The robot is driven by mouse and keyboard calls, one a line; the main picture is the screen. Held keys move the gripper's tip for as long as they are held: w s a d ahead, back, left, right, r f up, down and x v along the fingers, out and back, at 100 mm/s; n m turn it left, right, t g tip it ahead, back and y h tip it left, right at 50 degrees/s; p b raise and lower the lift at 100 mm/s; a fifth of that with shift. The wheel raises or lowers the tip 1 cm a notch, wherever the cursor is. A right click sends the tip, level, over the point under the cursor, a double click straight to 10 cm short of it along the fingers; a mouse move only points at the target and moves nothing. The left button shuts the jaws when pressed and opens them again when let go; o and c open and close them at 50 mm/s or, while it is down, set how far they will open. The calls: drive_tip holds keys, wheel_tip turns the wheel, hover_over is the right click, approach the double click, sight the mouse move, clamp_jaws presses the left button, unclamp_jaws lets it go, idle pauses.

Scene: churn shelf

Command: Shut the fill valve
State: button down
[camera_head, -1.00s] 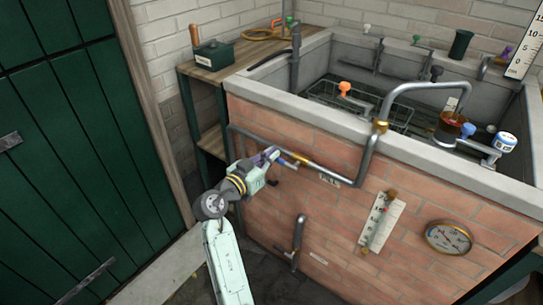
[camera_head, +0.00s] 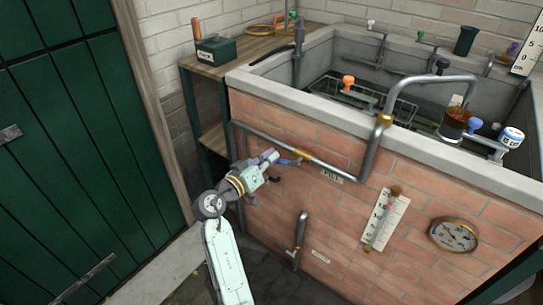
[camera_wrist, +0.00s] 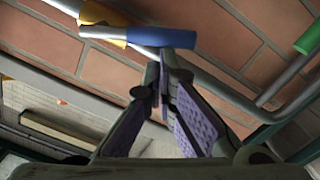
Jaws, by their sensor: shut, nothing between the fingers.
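The fill valve has a brass body (camera_head: 303,154) on the grey pipe along the brick front. Its blue lever (camera_head: 287,161) sticks out to the left of the brass. A small label (camera_head: 331,177) is below the pipe to the right. In the wrist view the blue lever grip (camera_wrist: 162,38) lies crosswise just beyond the fingertips, with the brass body (camera_wrist: 104,16) at upper left. My gripper (camera_head: 274,156) is shut and empty, close beside the lever. Its purple-padded fingers (camera_wrist: 163,66) come together just below the lever in the wrist view. I cannot tell whether they touch it.
The grey pipe (camera_head: 372,150) bends up over the vat rim (camera_head: 340,112). A lower pipe (camera_head: 300,238), a scale plate (camera_head: 384,220) and a round gauge (camera_head: 454,235) are on the brick front. A wooden side shelf (camera_head: 240,60) stands at left, beside a green door (camera_head: 75,130).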

wheel_tip(320, 180, down, 6)
drive_tip(key=s+d+n, duration=0.2)
drive_tip(key=n, duration=0.8)
drive_tip(key=shift+d+n+h+p, duration=0.3)
drive_tip(key=shift+d+h+p, duration=0.1)
drive_tip(key=shift+p, duration=0.05)
drive_tip(key=shift+d+f, duration=0.1)
drive_tip(key=shift+f, duration=0.1)
